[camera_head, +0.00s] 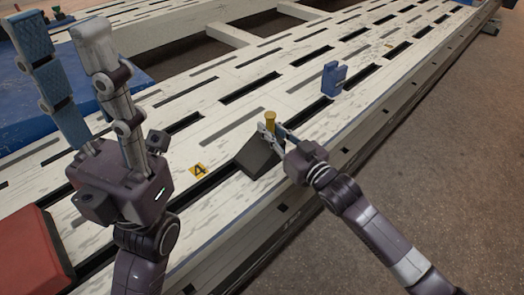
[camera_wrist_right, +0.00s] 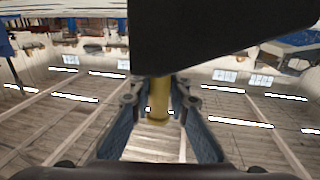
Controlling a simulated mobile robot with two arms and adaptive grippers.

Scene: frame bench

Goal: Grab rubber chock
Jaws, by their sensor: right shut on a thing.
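The rubber chock (camera_head: 259,157) is a dark wedge at the near edge of the pale slotted bench, with a brass post (camera_head: 270,121) rising beside it in the picture. My right gripper (camera_head: 272,131) has its fingers closed around this post. In the right wrist view the post (camera_wrist_right: 159,98) sits between the fingertips, and the black body of the chock (camera_wrist_right: 200,35) fills the top middle. Whether the chock touches the bench is hard to tell. My left gripper (camera_head: 58,28) is raised at the left with its fingers spread apart and nothing between them.
The slotted bench (camera_head: 225,95) runs from lower left to upper right. A blue block (camera_head: 333,80) stands on it beyond my right gripper. A yellow tag marked 4 (camera_head: 198,170) lies left of the chock. A red block (camera_head: 30,250) is at lower left.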

